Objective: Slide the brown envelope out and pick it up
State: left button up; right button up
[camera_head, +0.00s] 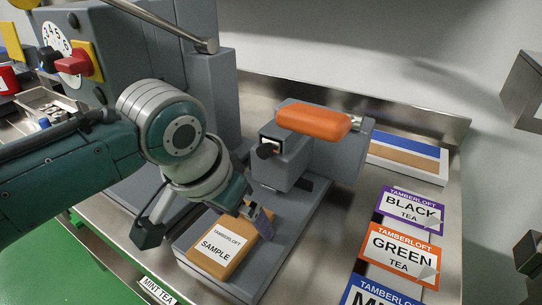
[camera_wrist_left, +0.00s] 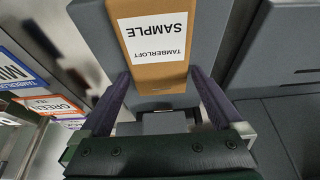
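The brown envelope (camera_head: 222,243), with a white "TAMBERLOFT SAMPLE" label, lies flat on the grey base plate (camera_head: 268,264) of a sealing machine. It also shows in the left wrist view (camera_wrist_left: 158,76). My left gripper (camera_head: 248,216) is over the envelope's machine-side end. In the left wrist view the left gripper (camera_wrist_left: 159,73) has its two dark purple fingers wide apart, one on each side of the envelope. The fingertips are close to its edges; I cannot tell whether they touch. My right gripper is not in view.
The machine's grey head with its orange handle (camera_head: 313,121) stands just behind the envelope. Black tea (camera_head: 409,212), green tea (camera_head: 398,254) and blue-labelled cards lie at the right. A tray with blue and brown contents (camera_head: 404,158) is behind. A large grey machine (camera_head: 130,48) stands at the left.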

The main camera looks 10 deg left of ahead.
aim_at(223, 243)
pick_arm(q)
jog(key=shift+s+r, duration=0.15)
jog(key=shift+r, duration=0.4)
jog(key=p+v, duration=0.2)
jog(key=v, duration=0.7)
jog(key=shift+p, duration=0.4)
jog(key=shift+s+f, duration=0.15)
